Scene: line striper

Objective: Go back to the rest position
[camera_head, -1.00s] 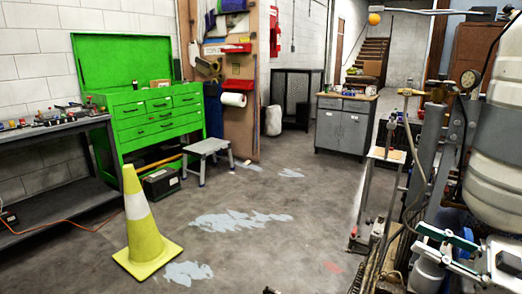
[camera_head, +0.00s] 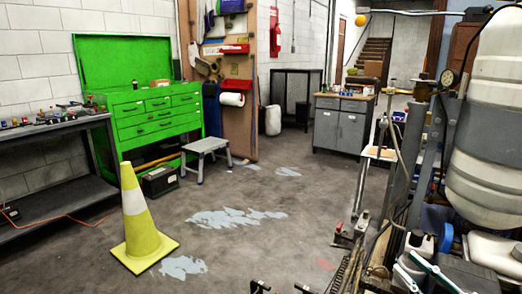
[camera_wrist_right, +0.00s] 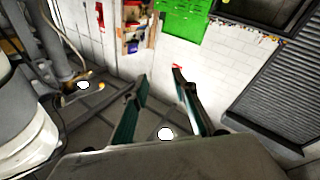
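My right gripper (camera_head: 408,264) is at the lower right of the head view, in front of the line striper machine. In the right wrist view my right gripper (camera_wrist_right: 160,76) shows two green-lined fingers spread apart with nothing between them. Past the fingers are floor and white wall. Small dark tips (camera_head: 260,286) show at the bottom edge of the head view; I cannot tell whether they belong to my left gripper. The line striper (camera_head: 445,120), with a big white tank (camera_head: 490,95), fills the right side of the head view.
A yellow cone (camera_head: 142,225) stands on the floor at left. A dark workbench (camera_head: 60,130), a green tool chest (camera_head: 160,115) and a step stool (camera_head: 205,147) line the left wall. A grey cabinet (camera_head: 340,130) stands at the back. The middle floor is clear, with pale paint patches.

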